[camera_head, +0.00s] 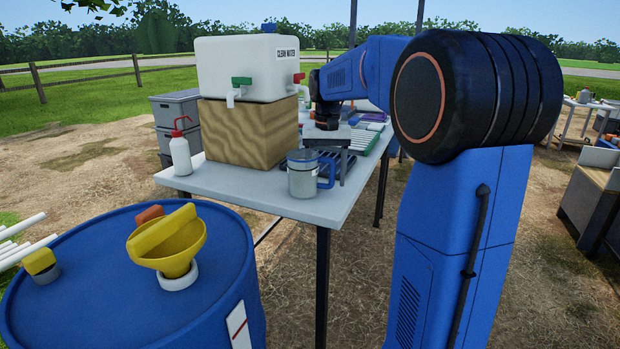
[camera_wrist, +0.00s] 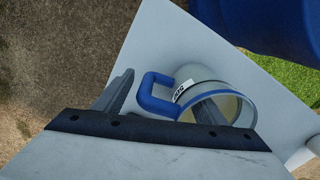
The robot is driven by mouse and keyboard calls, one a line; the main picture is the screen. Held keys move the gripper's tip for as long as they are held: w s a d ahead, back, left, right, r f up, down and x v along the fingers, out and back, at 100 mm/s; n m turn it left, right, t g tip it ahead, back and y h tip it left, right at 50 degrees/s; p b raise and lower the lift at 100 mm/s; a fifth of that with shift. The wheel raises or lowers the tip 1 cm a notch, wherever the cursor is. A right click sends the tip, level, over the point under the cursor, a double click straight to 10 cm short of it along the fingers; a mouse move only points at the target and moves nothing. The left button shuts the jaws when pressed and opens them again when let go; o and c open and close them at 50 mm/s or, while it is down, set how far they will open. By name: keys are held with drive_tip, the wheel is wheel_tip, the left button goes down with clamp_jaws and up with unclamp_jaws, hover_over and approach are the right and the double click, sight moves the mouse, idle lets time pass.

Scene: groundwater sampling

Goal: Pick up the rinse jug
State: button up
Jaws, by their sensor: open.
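The rinse jug (camera_head: 302,178) is a clear, greyish jug with a blue rim and a blue handle. It stands upright at the front end of the white table, its handle to the right. In the wrist view the jug (camera_wrist: 226,98) is seen from above, with its handle (camera_wrist: 155,92) to the left. My gripper (camera_wrist: 163,100) is open and close to the jug. The head view partly hides the fingers behind the jug and handle.
A white clean-water tank (camera_head: 247,68) with taps sits on a wooden block (camera_head: 247,135) behind the jug. A wash bottle (camera_head: 181,155) stands left. A blue drum (camera_head: 120,290) with a yellow funnel (camera_head: 167,240) is front left. Trays and other items lie behind my gripper.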

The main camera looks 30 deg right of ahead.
drive_tip(key=shift+f, duration=0.65)
drive_tip(key=shift+c, duration=0.6)
drive_tip(key=c, duration=1.4)
drive_tip(key=shift+c, duration=0.2)
wheel_tip(320, 180, up, 10)
drive_tip(key=shift+f, duration=0.1)
